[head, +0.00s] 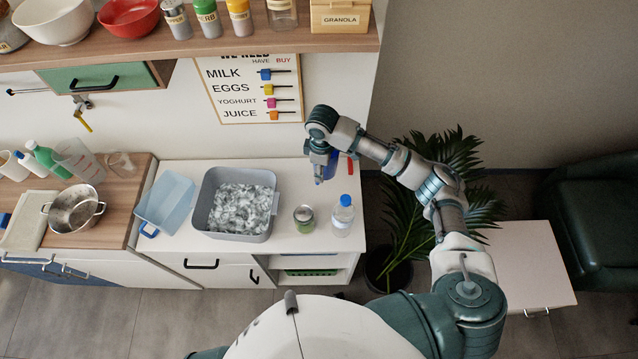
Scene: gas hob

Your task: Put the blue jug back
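My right gripper (322,176) hangs over the back right of the counter, well away from the jug. Blue shows at its fingers and a red piece beside it; its fingertips are too small to judge. My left gripper is not in view.
A grey tub (239,228) of crumpled clear material stands right of the jug. A small green jar (304,216) and a blue-capped bottle (342,213) stand near the right end. A metal pot (73,211) is on the wooden top at left. A shelf (190,45) with bowls runs above.

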